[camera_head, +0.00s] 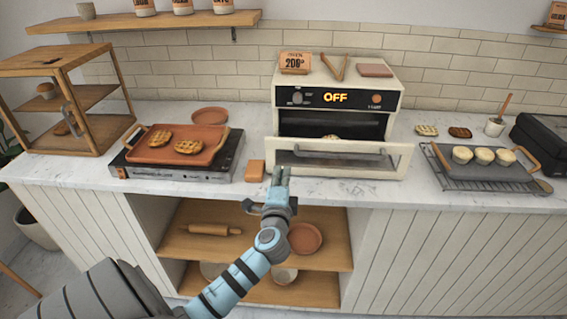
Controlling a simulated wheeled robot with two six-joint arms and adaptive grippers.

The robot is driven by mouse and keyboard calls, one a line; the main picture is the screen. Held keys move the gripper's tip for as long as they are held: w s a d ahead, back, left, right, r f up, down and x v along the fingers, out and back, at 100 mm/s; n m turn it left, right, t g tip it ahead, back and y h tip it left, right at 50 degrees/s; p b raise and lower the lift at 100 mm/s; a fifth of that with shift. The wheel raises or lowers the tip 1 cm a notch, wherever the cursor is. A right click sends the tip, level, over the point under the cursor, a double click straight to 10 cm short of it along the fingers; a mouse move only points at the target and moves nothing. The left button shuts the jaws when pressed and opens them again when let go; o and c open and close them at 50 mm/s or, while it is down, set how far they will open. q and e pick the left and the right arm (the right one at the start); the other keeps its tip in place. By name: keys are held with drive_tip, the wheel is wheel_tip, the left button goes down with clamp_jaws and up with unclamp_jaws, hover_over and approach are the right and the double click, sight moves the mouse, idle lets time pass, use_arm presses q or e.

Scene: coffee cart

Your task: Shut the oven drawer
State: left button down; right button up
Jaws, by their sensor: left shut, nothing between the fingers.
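The cream oven (388,75) stands on the counter, with a black panel reading "OFF". Its drawer (397,158) is pulled out toward me, with a glass front and a grey handle (330,155). A small part of a baked item (331,137) shows inside, behind the drawer front. My left gripper (280,172) is shut and empty, in front of the drawer front's lower left corner and close to it. I cannot tell whether it touches the drawer. My right gripper is not in view.
A small orange block (255,171) lies left of my gripper. A griddle with an orange pan (157,137) and a wooden cabinet (96,142) stand left. A rack with a grey tray (447,182) holds several pastries at right. An open shelf (192,245) is below the counter.

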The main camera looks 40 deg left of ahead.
sight(284, 156)
use_arm(q)
drive_tip(key=x, duration=0.5)
drive_tip(key=shift+w+a, duration=0.25)
drive_tip(key=shift+w, duration=0.05)
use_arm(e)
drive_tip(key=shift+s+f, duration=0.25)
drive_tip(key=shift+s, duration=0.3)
use_arm(q)
drive_tip(key=shift+s, duration=0.15)
